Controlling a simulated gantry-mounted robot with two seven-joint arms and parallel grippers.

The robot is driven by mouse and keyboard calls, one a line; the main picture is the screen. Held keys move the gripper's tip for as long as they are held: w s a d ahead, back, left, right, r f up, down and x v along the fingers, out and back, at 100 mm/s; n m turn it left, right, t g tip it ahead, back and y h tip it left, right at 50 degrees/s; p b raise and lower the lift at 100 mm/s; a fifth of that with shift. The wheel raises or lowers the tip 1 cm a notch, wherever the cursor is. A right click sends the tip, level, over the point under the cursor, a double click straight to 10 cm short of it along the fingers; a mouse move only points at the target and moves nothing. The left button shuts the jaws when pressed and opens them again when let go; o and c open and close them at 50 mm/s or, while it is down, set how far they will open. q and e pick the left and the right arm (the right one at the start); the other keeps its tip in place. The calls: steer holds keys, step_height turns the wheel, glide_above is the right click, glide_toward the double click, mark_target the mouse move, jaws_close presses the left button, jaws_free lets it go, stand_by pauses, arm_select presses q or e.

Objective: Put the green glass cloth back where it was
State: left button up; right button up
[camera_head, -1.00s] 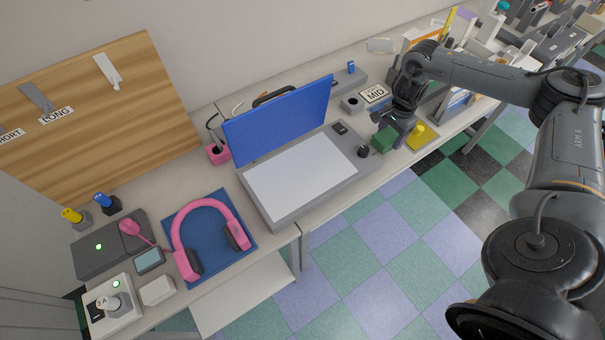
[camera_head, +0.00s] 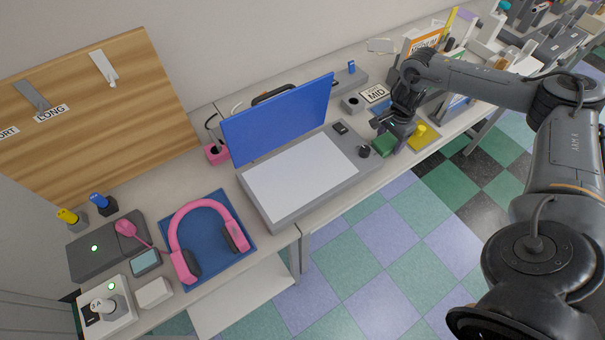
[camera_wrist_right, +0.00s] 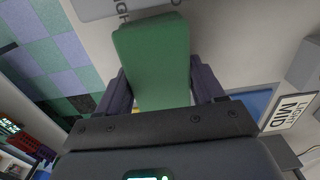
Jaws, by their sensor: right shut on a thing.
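The green glass cloth (camera_head: 384,146) is a small folded green block just right of the copier's front right corner. My right gripper (camera_head: 388,133) is above it, pointing down. In the right wrist view the cloth (camera_wrist_right: 152,55) sits between the two dark fingers, and the gripper (camera_wrist_right: 160,88) is shut on it. I cannot tell whether the cloth touches the bench. My left gripper is not in view.
The flat copier (camera_head: 300,178) with its raised blue lid (camera_head: 280,122) stands left of the cloth. A dark knob (camera_head: 364,151) is close by. A yellow mat with a yellow knob (camera_head: 421,131) lies to the right. A MID label (camera_head: 375,94) lies behind. Pink headphones (camera_head: 178,235) lie far left.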

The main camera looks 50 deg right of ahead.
steer(key=shift+f, duration=0.35)
steer(key=o, duration=1.1)
steer(key=shift+r, duration=0.5)
step_height(320, 180, up, 8)
steer(key=shift+r+p, duration=0.25)
steer(key=shift+p, duration=0.3)
steer(key=shift+r+p, duration=0.7)
steer(key=shift+p, duration=0.05)
